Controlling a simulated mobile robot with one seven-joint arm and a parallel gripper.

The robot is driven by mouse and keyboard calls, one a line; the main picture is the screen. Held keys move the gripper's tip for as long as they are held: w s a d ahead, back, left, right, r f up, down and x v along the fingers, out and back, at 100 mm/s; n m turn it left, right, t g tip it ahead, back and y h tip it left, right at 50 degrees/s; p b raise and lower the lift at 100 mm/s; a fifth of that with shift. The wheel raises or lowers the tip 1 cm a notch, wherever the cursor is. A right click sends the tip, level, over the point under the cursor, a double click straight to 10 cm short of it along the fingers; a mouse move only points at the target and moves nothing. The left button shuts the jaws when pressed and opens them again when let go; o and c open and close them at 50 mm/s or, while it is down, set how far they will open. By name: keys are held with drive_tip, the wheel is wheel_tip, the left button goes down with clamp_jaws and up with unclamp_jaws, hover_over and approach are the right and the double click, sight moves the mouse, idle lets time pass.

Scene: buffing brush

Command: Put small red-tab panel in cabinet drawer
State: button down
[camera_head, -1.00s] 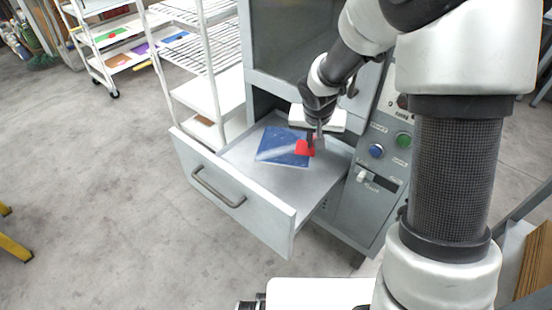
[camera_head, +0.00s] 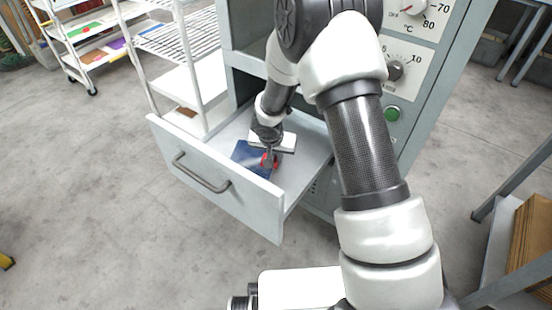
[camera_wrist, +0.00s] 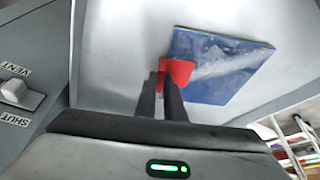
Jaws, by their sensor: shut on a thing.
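The small panel (camera_head: 247,154) is a blue square plate with a red tab (camera_head: 265,160) at one edge. It is inside the open cabinet drawer (camera_head: 213,185), low over or on the drawer floor; I cannot tell if it touches. My gripper (camera_head: 270,163) reaches down into the drawer and is shut on the red tab. The wrist view shows the blue plate (camera_wrist: 222,68) and the red tab (camera_wrist: 177,72) between my finger tips (camera_wrist: 166,88). My fingers cover part of the tab, and my wrist hides part of the drawer's back.
The grey cabinet (camera_head: 405,95) with knobs and a green button (camera_head: 392,113) stands behind the drawer. A white wire rack (camera_head: 180,45) is at the left, with a shelf trolley (camera_head: 85,35) beyond. A metal stand (camera_head: 500,235) is at the right.

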drive_tip(key=shift+f, duration=0.25)
drive_tip(key=shift+f, duration=0.1)
drive_tip(key=c, duration=1.8)
unclamp_jaws()
drive_tip(key=shift+c, duration=0.2)
